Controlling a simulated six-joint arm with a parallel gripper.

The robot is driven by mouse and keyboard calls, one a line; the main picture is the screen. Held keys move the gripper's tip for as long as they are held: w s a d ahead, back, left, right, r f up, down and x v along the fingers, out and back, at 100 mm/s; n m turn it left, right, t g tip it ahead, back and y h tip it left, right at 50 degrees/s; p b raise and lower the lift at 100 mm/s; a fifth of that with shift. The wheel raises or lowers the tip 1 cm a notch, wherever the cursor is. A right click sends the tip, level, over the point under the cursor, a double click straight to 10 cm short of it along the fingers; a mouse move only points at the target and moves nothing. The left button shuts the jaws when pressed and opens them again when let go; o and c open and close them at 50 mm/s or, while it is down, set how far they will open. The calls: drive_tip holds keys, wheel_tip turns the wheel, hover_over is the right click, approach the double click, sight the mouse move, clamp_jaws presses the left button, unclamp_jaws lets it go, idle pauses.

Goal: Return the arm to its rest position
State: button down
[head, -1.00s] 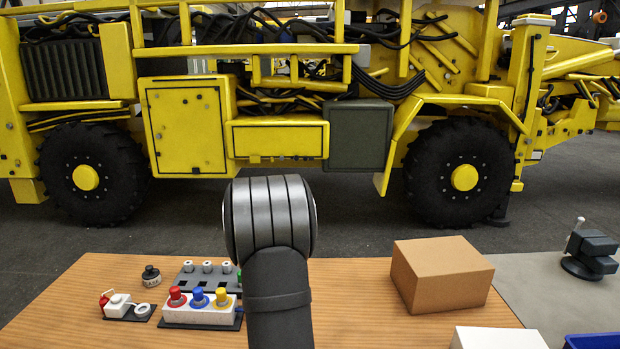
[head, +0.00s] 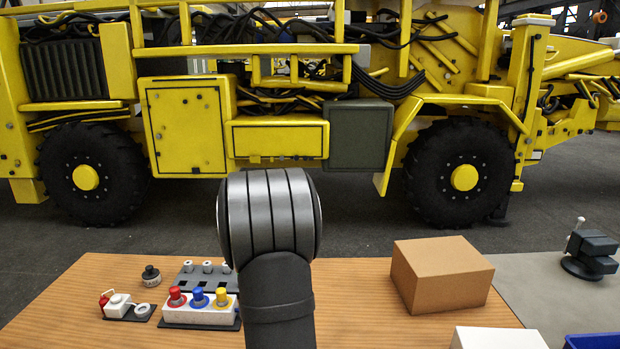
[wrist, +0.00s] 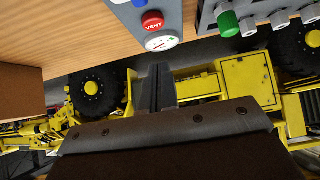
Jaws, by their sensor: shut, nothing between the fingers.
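My gripper (wrist: 158,75) shows in the wrist view as two dark fingers pressed together, with nothing between them. It points up in that picture, free of any object, with the yellow machine and floor behind it. In the head view a dark arm link and rounded joint of mine rise over the middle of the wooden table (head: 75,318); the gripper itself is hidden there.
A white block with red, blue and yellow knobs (head: 200,314) stands left of my arm. A cardboard box (head: 440,283) stands to the right. The wrist view shows a red VENT button (wrist: 153,21), a gauge (wrist: 161,41) and a green knob (wrist: 229,23).

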drive_tip(key=x, duration=0.2)
drive_tip(key=shift+w+f, duration=0.25)
drive_tip(key=shift+f, duration=0.1)
drive_tip(key=shift+w+f, duration=0.1)
drive_tip(key=shift+w, duration=0.25)
drive_tip(key=shift+w+r, duration=0.15)
drive_tip(key=shift+r, duration=0.1)
drive_tip(key=v, duration=1)
drive_tip(key=w+f+m+g, duration=0.2)
drive_tip(key=w+m+g, duration=0.7)
drive_tip(key=m, duration=0.9)
drive_tip(key=shift+w+d+f, duration=0.2)
drive_tip(key=shift+d+f, duration=0.1)
drive_tip(key=shift+f, duration=0.1)
